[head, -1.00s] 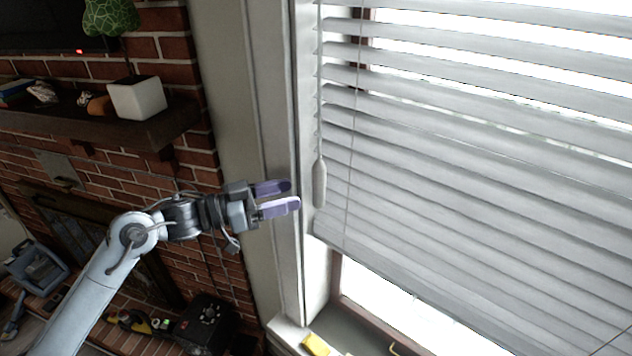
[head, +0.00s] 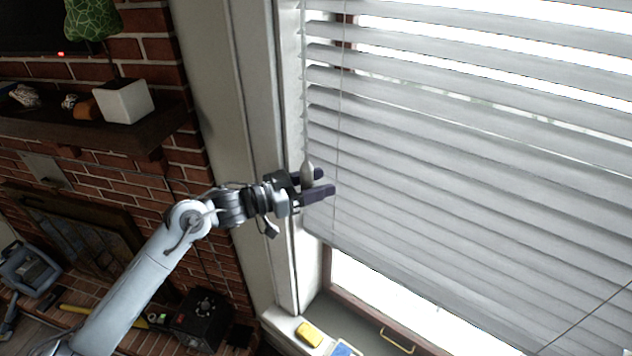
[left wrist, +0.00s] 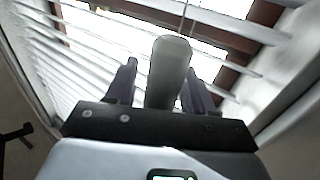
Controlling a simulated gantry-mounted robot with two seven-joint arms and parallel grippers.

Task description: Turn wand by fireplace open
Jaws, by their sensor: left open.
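The grey wand (head: 307,173) hangs at the left edge of the white window blind (head: 440,170), beside the fireplace wall. My left gripper (head: 318,183) is open, with its two dark fingers on either side of the wand's lower part. In the left wrist view the wand (left wrist: 168,72) stands between the two fingers (left wrist: 160,88), with a gap visible at each side. The wand's lower end is hidden by the gripper in the head view. My right gripper is not in view.
The white window frame (head: 262,130) runs just left of the wand. A yellow object (head: 309,334) lies on the sill below. The brick fireplace has a dark mantel (head: 95,130) with a white planter (head: 124,101). A thin cord (head: 338,120) hangs right of the wand.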

